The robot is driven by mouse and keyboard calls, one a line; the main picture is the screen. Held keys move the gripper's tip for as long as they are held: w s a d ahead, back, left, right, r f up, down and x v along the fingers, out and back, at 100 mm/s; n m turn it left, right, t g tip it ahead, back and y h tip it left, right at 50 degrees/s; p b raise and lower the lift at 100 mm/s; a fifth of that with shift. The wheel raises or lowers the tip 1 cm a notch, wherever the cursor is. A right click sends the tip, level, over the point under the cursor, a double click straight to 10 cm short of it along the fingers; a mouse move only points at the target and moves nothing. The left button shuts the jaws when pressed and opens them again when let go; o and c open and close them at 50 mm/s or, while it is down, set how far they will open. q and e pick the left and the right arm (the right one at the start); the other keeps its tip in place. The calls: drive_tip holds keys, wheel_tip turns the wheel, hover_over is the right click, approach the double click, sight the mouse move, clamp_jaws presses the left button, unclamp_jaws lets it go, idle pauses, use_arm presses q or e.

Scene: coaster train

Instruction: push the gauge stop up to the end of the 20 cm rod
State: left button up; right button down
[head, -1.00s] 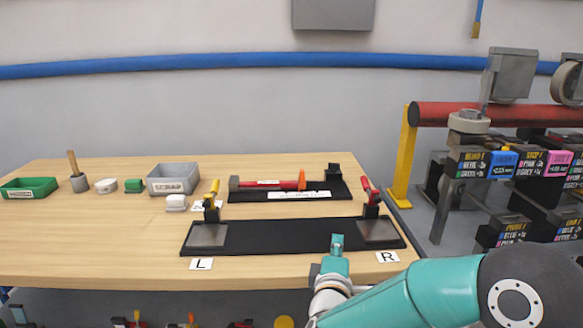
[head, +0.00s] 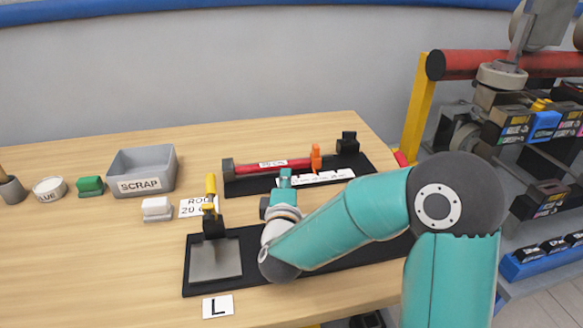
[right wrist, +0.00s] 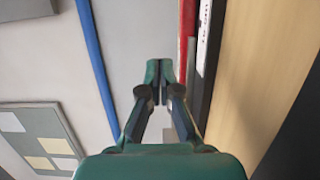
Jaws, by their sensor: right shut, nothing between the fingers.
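The red rod (head: 290,163), with a white label, lies along a black gauge base (head: 237,188) at the back of the bench. A dark block (head: 228,171) stands at its left end. An orange upright piece (head: 316,157) stands at its right end; I cannot tell if they touch. A black block (head: 347,142) stands farther right. I cannot tell which is the stop. My right gripper (head: 285,178) is shut and empty, in front of the rod's middle. In the right wrist view, its closed fingertips (right wrist: 160,72) are left of the red rod (right wrist: 187,30). My left gripper is out of view.
A yellow-handled clamp (head: 210,195) stands on the front black fixture (head: 250,240), partly covered by my right arm. A white block (head: 156,208), a scrap bin (head: 143,170) and a green block (head: 90,186) are left. A red-railed rack (head: 480,65) stands right. The front left bench is clear.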

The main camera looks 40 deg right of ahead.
sight(316, 156)
drive_tip(key=x, duration=0.5)
drive_tip(key=d+x, duration=0.1)
drive_tip(key=x, duration=0.2)
drive_tip(key=shift+s, duration=0.35)
drive_tip(key=d, duration=0.1)
drive_tip(key=s+d, duration=0.1)
drive_tip(key=d, duration=0.1)
drive_tip(key=shift+s+d, duration=0.25)
drive_tip(key=shift+d, duration=0.2)
drive_tip(key=shift+s+d, duration=0.25)
drive_tip(key=shift+d, duration=0.2)
drive_tip(key=shift+a, duration=0.1)
